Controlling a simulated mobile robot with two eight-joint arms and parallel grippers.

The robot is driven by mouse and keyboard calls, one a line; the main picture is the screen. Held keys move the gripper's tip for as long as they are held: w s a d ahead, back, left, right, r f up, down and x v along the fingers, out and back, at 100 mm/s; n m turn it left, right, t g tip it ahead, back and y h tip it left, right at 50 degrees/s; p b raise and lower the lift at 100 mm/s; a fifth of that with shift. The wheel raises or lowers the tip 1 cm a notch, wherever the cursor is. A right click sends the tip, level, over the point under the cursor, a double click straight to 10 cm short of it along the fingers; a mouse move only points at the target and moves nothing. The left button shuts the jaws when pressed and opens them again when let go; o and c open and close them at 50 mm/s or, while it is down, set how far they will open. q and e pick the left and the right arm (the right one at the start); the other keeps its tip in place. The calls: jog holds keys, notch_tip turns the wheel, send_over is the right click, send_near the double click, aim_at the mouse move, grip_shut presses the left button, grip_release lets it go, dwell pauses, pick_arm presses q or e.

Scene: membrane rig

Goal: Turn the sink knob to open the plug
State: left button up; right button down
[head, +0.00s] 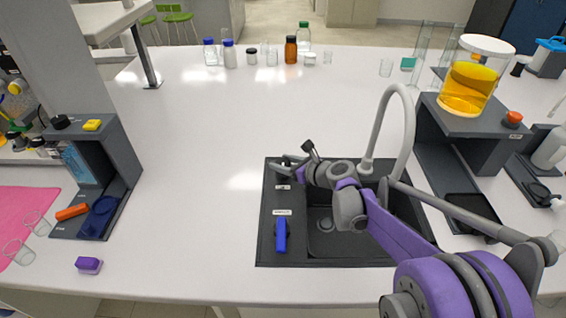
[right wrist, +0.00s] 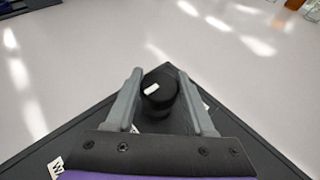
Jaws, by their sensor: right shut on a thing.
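The black round sink knob (right wrist: 159,88) with a white mark on top sits at the corner of the dark sink panel in the right wrist view. The fingers of my right gripper (right wrist: 160,80) are on both sides of it, shut on it. In the head view my right gripper (head: 288,164) is at the back left corner of the sink (head: 325,232), and the knob is mostly hidden by it. The sink's drain (head: 326,224) shows partly; whether its plug is open I cannot tell. My left gripper is not in view.
A curved grey faucet (head: 408,125) rises behind the sink. A dark shelf (head: 470,125) bears a jar of orange liquid (head: 468,88) at the right.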

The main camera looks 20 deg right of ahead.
jog(key=shift+y, duration=0.3)
jog(key=n+g+y, duration=0.3)
jog(key=n, duration=0.1)
jog(key=shift+w+n+g+y, duration=0.1)
jog(key=shift+n+g+y, duration=0.2)
jog(key=shift+n+y, duration=0.1)
jog(key=n+g+y, duration=0.2)
jog(key=n+g, duration=0.1)
jog(key=g, duration=0.1)
jog(key=shift+n, duration=0.4)
jog(key=n+g+p, duration=0.1)
jog(key=n+g, duration=0.1)
jog(key=shift+g+y, duration=0.4)
jog(key=shift+n+g+p, duration=1.15)
jog(key=shift+n+g, duration=0.65)
jog(key=shift+g, duration=0.1)
jog(key=shift+c, duration=1.4)
grip_release()
